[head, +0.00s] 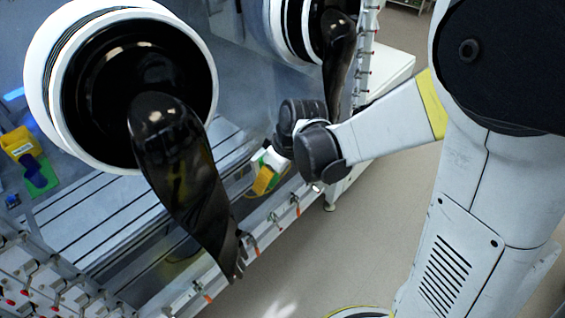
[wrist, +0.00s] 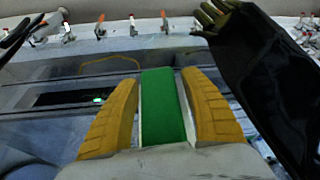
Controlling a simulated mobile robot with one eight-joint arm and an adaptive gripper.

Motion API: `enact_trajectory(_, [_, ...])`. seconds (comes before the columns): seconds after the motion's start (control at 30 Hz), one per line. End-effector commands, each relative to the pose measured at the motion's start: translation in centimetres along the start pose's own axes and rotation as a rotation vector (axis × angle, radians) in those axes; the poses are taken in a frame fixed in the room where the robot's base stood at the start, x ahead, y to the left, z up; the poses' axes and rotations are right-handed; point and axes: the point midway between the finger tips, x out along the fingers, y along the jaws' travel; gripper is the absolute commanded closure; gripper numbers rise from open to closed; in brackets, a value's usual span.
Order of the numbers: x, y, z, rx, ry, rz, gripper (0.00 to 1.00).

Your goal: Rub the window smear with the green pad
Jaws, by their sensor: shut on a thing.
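My gripper (wrist: 165,88) has two ribbed yellow fingers shut on the green pad (wrist: 163,112), a flat block with pale sides between them. In the head view my gripper (head: 264,180) is close to the glovebox window (head: 236,84), above its lower frame. I cannot tell whether the pad touches the glass. A faint tan curved outline (wrist: 110,57) shows up and left of the pad in the wrist view. I cannot tell whether it is the window smear or a reflection. No smear shows clearly in the head view.
A black glove (head: 178,170) hangs from a white port ring (head: 35,75) left of my gripper. Another black glove (head: 338,60) hangs behind my wrist. Clamps with orange-red tips (head: 295,200) line the lower frame. The floor (head: 340,255) in front is clear.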

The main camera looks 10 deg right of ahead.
Motion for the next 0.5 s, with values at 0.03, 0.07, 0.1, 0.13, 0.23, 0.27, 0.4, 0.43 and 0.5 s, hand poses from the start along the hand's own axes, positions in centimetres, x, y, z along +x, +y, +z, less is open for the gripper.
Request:
enact_trajectory(0.03, [-0.3, -0.7, -0.2, 0.045, 0.016, 0.017, 0.76])
enact_trajectory(0.07, [-0.4, -0.9, -0.3, 0.072, 0.023, 0.026, 0.76])
enact_trajectory(0.1, [-0.4, -1.1, -0.4, 0.1, 0.032, 0.037, 0.76])
enact_trajectory(0.13, [-0.5, -1.2, -0.4, 0.117, 0.036, 0.044, 0.76])
enact_trajectory(0.23, [-0.5, -1.4, -0.6, 0.152, 0.046, 0.058, 0.76])
enact_trajectory(0.27, [-0.4, -1.4, -0.8, 0.157, 0.048, 0.059, 0.76])
enact_trajectory(0.4, [0.1, -1.2, -1.7, 0.16, 0.048, 0.06, 0.76])
enact_trajectory(0.43, [0.3, -1.2, -2.0, 0.16, 0.048, 0.06, 0.76])
enact_trajectory(0.5, [0.6, -1.0, -2.7, 0.16, 0.047, 0.06, 0.76])
